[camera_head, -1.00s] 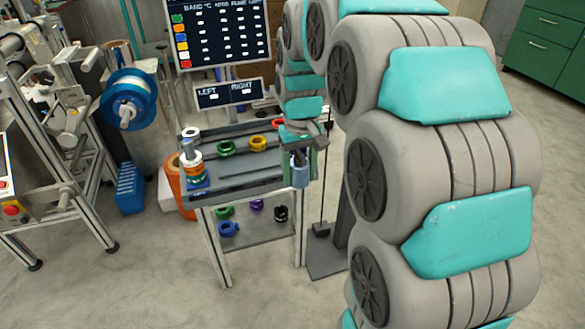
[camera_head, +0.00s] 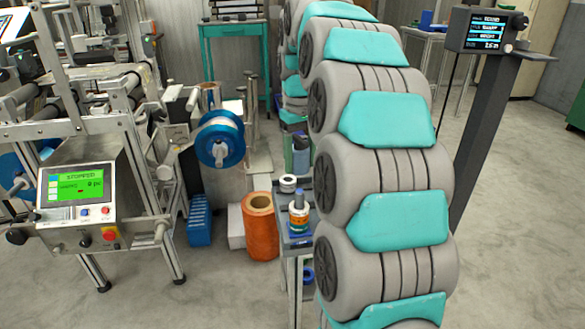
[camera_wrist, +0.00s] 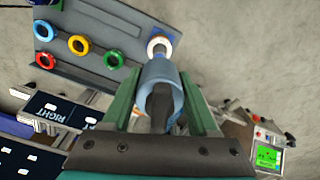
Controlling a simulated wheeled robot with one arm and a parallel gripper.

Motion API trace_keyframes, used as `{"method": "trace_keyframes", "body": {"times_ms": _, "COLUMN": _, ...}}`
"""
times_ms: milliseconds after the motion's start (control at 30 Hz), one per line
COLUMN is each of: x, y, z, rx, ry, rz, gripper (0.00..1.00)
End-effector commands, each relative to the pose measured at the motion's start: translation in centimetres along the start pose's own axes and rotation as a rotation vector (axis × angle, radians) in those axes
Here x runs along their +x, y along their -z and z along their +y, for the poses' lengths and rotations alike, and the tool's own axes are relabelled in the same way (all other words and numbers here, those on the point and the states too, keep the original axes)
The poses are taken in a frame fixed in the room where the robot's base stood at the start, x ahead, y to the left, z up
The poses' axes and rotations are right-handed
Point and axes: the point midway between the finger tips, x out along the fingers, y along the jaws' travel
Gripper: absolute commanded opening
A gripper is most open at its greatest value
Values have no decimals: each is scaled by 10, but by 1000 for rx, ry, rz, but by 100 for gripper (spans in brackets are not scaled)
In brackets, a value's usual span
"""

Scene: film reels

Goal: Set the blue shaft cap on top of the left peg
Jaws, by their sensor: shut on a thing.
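The blue shaft cap (camera_wrist: 162,78) is held between the two green fingers of my gripper (camera_wrist: 160,103) in the wrist view. In the head view my gripper (camera_head: 297,146) is partly hidden by my arm, with the pale blue cap (camera_head: 301,162) low in it. The right peg cannot be made out.
A loose white ring (camera_head: 288,184) lies behind the peg. The bench (camera_wrist: 97,25) carries green, yellow and red rings in the wrist view. My arm hides most of the bench in the head view. An orange spool (camera_head: 261,228) stands on the floor left of it.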

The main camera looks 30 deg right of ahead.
Motion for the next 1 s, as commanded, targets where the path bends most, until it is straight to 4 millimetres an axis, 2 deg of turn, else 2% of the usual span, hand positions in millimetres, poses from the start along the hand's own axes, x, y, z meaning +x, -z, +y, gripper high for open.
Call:
{"method": "trace_keyframes", "body": {"times_ms": 167, "x": 7, "y": 0, "z": 0, "rx": 0, "ry": 0, "rz": 0, "gripper": 0}}
{"method": "trace_keyframes", "body": {"times_ms": 600, "x": 44, "y": -1, "z": 0, "rx": 0, "ry": 0, "rz": -3, "gripper": 0}}
{"method": "trace_keyframes", "body": {"times_ms": 1000, "x": 47, "y": 0, "z": 0, "rx": 0, "ry": 0, "rz": 0, "gripper": 0}}
